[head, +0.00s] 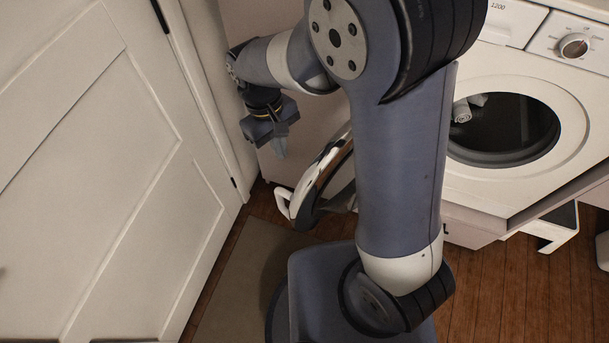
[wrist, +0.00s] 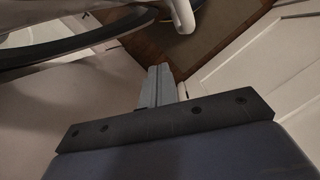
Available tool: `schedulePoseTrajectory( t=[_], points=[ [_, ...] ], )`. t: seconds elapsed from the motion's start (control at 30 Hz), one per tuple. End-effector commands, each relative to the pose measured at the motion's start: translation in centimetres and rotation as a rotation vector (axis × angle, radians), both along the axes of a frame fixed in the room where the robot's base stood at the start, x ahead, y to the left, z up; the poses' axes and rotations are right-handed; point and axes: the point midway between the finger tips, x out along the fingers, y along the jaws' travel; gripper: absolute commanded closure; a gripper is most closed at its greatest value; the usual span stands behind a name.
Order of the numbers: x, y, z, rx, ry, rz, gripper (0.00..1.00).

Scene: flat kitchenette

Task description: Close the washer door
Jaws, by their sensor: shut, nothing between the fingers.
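The white washer (head: 475,190) stands at the right, with its round drum opening (head: 505,130) uncovered and a light cloth inside. Its round door (head: 322,175) is swung wide open to the left, seen nearly edge-on, partly hidden behind my arm. A white handle (head: 283,205) sticks out at the door's left edge. My gripper (head: 280,148) is shut and empty, pointing down just left of and above the door, apart from it. In the wrist view the shut fingers (wrist: 157,88) point toward the floor; the door (wrist: 80,35) and its handle (wrist: 182,15) show above them.
A white panelled door (head: 110,170) stands close on the left. A mat (head: 245,275) lies on the wooden floor (head: 490,285) below the washer door. A control knob (head: 573,46) is at the washer's upper right.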

Motion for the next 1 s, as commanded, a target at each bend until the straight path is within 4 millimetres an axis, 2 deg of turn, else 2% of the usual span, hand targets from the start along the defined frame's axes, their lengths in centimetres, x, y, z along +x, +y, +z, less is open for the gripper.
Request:
schedulePoseTrajectory(
  t=[0.37,0.6,1.0],
  points=[
    [-1.7,-1.3,-8.0,-0.004,0.006,0.0,1.0],
    [-3.9,-3.2,-7.5,0.0,0.0,-0.001,1.0],
    [-4.6,-3.8,-7.6,0.0,0.0,0.0,1.0]
  ],
)
